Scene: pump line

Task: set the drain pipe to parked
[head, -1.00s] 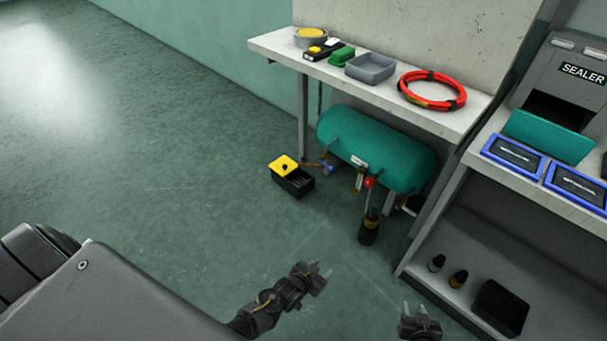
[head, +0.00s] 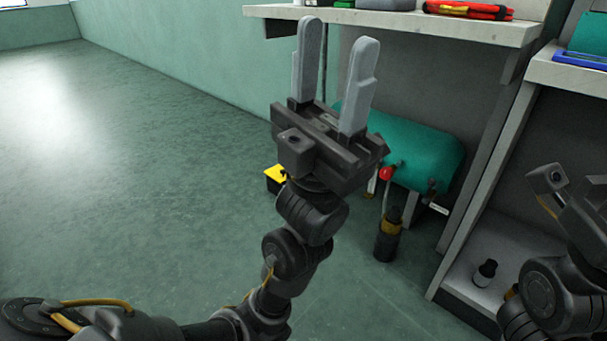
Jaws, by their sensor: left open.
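My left gripper (head: 338,62) stands raised in the middle of the head view, its two grey fingers pointing up and apart, with nothing between them. The teal tank (head: 425,152) lies under the bench behind it, partly hidden by the gripper. A lever with a red knob (head: 386,174) shows at the tank's front, just right of the gripper body. I cannot make out the drain pipe; the area left of the tank is hidden behind my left gripper. My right gripper (head: 578,205) is at the right edge, its fingers not visible.
A dark canister (head: 388,238) stands on the floor below the tank. A yellow-and-black box (head: 274,178) is partly hidden behind my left arm. The bench (head: 400,24) overhangs the tank. A grey shelf unit (head: 465,288) stands at right. The floor at left is clear.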

